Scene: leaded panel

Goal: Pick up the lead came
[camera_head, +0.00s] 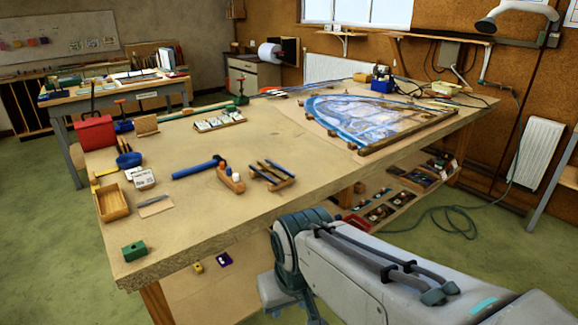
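Several short dark strips (279,169) rest on a small wooden rack (284,183) near the front edge of the workbench; they look like lead came, but I cannot tell for sure at this size. The arched leaded panel (375,115), with blue and pale glass, lies flat on the right half of the bench, with wooden battens along its near side. My grey arm reaches in from the lower right, below and in front of the bench edge. My gripper is not visible, so its state does not show.
The workbench (195,245) also holds a blue-handled hammer (197,169), a wooden block plane (230,179), an open wooden box (112,203), a green block (134,251) and a red box (95,133). A lower shelf (385,218) holds small items. The bench's front-middle top is bare.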

